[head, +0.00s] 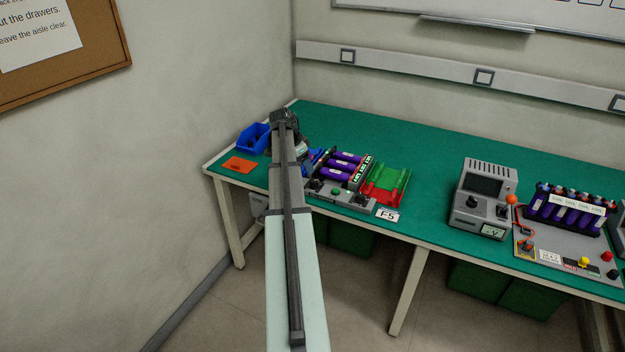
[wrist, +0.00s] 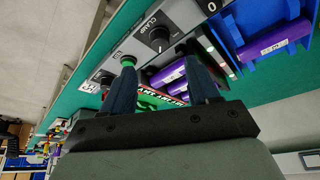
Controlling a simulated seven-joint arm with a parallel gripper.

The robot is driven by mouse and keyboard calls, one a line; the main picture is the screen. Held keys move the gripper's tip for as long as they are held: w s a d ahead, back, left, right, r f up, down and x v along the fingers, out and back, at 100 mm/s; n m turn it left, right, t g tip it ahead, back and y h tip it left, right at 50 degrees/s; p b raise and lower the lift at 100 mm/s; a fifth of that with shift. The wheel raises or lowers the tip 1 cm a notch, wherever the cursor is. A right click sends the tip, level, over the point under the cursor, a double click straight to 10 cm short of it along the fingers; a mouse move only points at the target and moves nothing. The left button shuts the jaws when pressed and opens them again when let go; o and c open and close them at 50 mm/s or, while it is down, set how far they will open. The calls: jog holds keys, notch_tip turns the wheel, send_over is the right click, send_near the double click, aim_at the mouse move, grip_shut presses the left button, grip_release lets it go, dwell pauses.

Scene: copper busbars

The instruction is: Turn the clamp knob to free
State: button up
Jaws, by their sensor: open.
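The clamp knob (wrist: 159,39) is a black round knob on a grey panel, below the word CLAMP in the wrist view. In the head view the same dark knob (head: 316,184) sits at the left of the panel front, beside my arm. My gripper (wrist: 157,58) is open and empty in the wrist view. Its two dark fingers point at the panel, with the knob showing beyond and between their tips. I see no finger closed on the knob; contact is hard to tell. The knob's pointer setting is too small to read. My fingers are not clear in the head view.
A green button (wrist: 128,61) sits beside the left finger. Purple cells (head: 345,163) lie behind the panel, with a red and green tray (head: 387,184) to the right. A blue bin (head: 253,138) and an orange card (head: 240,165) are at the left.

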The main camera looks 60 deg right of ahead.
aim_at(314, 180)
jog(key=x, duration=0.9)
jog(key=shift+s, duration=0.1)
jog(key=c, duration=1)
